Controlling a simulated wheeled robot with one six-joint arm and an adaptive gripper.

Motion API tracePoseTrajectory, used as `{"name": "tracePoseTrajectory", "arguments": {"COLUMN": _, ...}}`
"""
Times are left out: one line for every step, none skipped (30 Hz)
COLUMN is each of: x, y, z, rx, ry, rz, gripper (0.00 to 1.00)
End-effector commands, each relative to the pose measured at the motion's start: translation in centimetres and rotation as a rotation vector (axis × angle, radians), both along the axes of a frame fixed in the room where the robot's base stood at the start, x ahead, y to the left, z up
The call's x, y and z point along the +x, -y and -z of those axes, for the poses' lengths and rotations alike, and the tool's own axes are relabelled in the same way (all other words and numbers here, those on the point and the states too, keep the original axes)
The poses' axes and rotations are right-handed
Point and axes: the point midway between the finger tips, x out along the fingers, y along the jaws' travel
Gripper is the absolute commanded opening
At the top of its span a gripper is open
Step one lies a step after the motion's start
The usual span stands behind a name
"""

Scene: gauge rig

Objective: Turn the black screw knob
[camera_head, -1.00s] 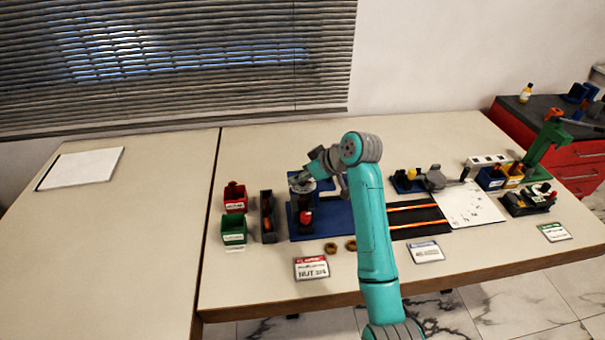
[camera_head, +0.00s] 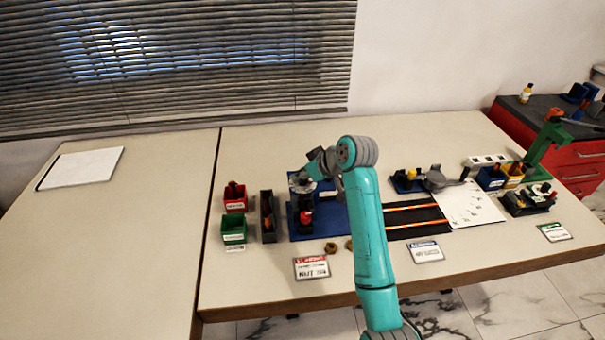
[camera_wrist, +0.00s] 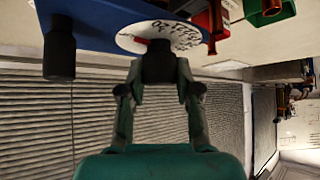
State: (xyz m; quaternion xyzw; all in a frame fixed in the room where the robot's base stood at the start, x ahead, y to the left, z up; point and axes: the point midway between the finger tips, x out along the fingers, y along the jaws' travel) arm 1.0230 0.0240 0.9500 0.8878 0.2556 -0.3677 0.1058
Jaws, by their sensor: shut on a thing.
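The black screw knob (camera_wrist: 158,62) is a short dark cylinder below a white dial (camera_wrist: 133,38) with black figures and a red mark in the wrist view. My gripper (camera_wrist: 158,78) has its two fingers closed on opposite sides of the knob. In the head view my gripper (camera_head: 312,170) is at the gauge rig, over the dial (camera_head: 297,187) on the blue base (camera_head: 335,220). The knob is hidden there behind my gripper. A second black cylinder (camera_wrist: 59,52) hangs at the left in the wrist view, apart from my fingers.
Red (camera_head: 235,204) and green (camera_head: 233,236) bins and a dark narrow tray (camera_head: 268,228) stand left of the rig. A label card (camera_head: 311,268) lies in front. Striped black mat (camera_head: 415,220) and white sheet (camera_head: 468,205) lie to the right. The left table is mostly clear.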

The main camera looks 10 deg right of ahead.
Motion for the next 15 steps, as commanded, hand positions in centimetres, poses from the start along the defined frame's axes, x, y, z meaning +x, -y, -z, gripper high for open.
{"name": "tracePoseTrajectory", "arguments": {"x": -0.06, "y": -0.12, "z": 0.03, "rx": -0.001, "ry": 0.002, "rz": 0.028, "gripper": 0.0}}
{"name": "tracePoseTrajectory", "arguments": {"x": -0.05, "y": -0.16, "z": 0.04, "rx": 0.0, "ry": 0.001, "rz": 0.05, "gripper": 0.0}}
{"name": "tracePoseTrajectory", "arguments": {"x": -0.07, "y": -0.2, "z": 0.04, "rx": 0.0, "ry": 0.001, "rz": 0.081, "gripper": 0.0}}
{"name": "tracePoseTrajectory", "arguments": {"x": -0.06, "y": -0.2, "z": 0.01, "rx": -0.002, "ry": 0.001, "rz": 0.105, "gripper": 0.0}}
{"name": "tracePoseTrajectory", "arguments": {"x": -0.06, "y": -0.2, "z": -0.01, "rx": -0.001, "ry": 0.002, "rz": 0.132, "gripper": 0.0}}
{"name": "tracePoseTrajectory", "arguments": {"x": -0.05, "y": -0.19, "z": 0.01, "rx": -0.001, "ry": 0.002, "rz": 0.168, "gripper": 0.0}}
{"name": "tracePoseTrajectory", "arguments": {"x": -0.05, "y": -0.23, "z": 0.02, "rx": -0.001, "ry": 0.002, "rz": 0.195, "gripper": 0.0}}
{"name": "tracePoseTrajectory", "arguments": {"x": -0.07, "y": -0.24, "z": 0.03, "rx": -0.001, "ry": 0.001, "rz": 0.223, "gripper": 0.0}}
{"name": "tracePoseTrajectory", "arguments": {"x": -0.08, "y": -0.21, "z": 0.02, "rx": -0.002, "ry": 0.001, "rz": 0.262, "gripper": 0.0}}
{"name": "tracePoseTrajectory", "arguments": {"x": -0.06, "y": -0.21, "z": 0.01, "rx": -0.001, "ry": 0.002, "rz": 0.291, "gripper": 0.0}}
{"name": "tracePoseTrajectory", "arguments": {"x": -0.05, "y": -0.24, "z": 0.01, "rx": -0.001, "ry": 0.002, "rz": 0.32, "gripper": 0.0}}
{"name": "tracePoseTrajectory", "arguments": {"x": -0.04, "y": -0.26, "z": 0.01, "rx": -0.001, "ry": 0.002, "rz": 0.358, "gripper": 0.0}}
{"name": "tracePoseTrajectory", "arguments": {"x": -0.03, "y": -0.24, "z": 0.0, "rx": -0.001, "ry": 0.002, "rz": 0.386, "gripper": 0.0}}
{"name": "tracePoseTrajectory", "arguments": {"x": -0.03, "y": -0.23, "z": -0.01, "rx": 0.0, "ry": 0.001, "rz": 0.415, "gripper": 0.0}}
{"name": "tracePoseTrajectory", "arguments": {"x": -0.02, "y": -0.27, "z": -0.03, "rx": -0.001, "ry": 0.002, "rz": 0.453, "gripper": 0.0}}
